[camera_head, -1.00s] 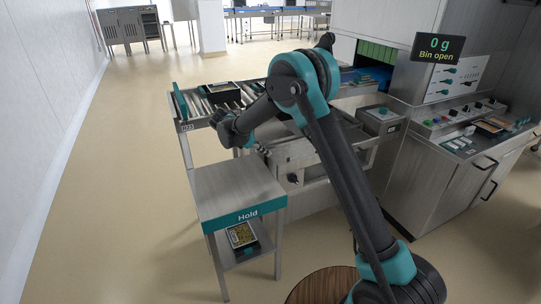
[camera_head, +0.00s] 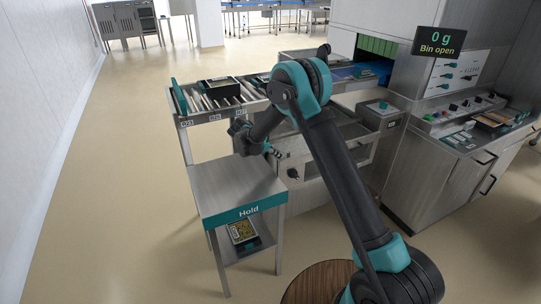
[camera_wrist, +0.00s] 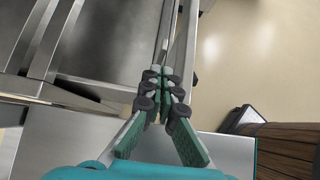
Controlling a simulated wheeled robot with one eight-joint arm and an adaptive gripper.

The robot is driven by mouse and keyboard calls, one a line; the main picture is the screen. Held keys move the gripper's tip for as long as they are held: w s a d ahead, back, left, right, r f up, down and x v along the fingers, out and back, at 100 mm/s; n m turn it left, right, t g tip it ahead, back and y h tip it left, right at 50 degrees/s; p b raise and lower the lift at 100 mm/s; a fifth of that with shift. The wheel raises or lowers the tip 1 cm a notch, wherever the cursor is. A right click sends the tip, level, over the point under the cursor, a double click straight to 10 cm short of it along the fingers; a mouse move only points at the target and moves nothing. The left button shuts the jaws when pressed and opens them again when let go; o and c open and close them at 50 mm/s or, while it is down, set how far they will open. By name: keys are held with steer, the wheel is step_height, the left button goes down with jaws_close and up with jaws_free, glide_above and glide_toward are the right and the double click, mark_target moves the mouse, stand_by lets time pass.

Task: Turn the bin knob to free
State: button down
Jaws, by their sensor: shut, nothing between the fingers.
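A small black knob (camera_head: 292,173) sits on the front of the steel bin unit (camera_head: 325,165), right of the Hold table. My gripper (camera_head: 275,152) is up and slightly left of the knob in the head view, apart from it. In the wrist view my gripper (camera_wrist: 163,72) is shut and empty, with its fingertips close to a steel edge. A dark bit right of the fingertips may be the knob, but I cannot tell. The display (camera_head: 438,42) reads "0 g" and "Bin open". The knob's pointer is too small to read.
A steel table marked Hold (camera_head: 237,186) stands below my gripper, with a packed tray (camera_head: 241,232) on its lower shelf. A roller rack (camera_head: 205,108) with a black tray lies behind. The floor at left is clear.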

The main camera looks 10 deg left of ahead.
mark_target(289, 153)
steer(key=shift+w+d, duration=0.35)
steer(key=shift+d, duration=0.25)
steer(key=shift+w+d+r, duration=0.15)
steer(key=shift+w+d, duration=0.05)
steer(key=shift+d+g+y, duration=0.15)
steer(key=shift+g+y, duration=0.15)
steer(key=shift+y, duration=0.1)
steer(key=shift+w+d+r+g+y, duration=0.15)
steer(key=shift+w+d+g+y, duration=0.25)
steer(key=shift+d+y, duration=0.2)
steer(key=shift+w+d+r+g+y, duration=0.15)
steer(key=shift+w+d+g+y, duration=0.2)
steer(key=shift+d+y, duration=0.2)
steer(key=shift+w+d+f+g+y, duration=0.1)
steer(key=shift+w+d+g+y, duration=0.75)
steer(key=shift+d+y, duration=0.35)
steer(key=shift+w+d+f+g+y, duration=0.35)
steer(key=shift+w+d+g+y, duration=0.25)
steer(key=shift+y, duration=0.45)
steer(key=shift+s, duration=0.1)
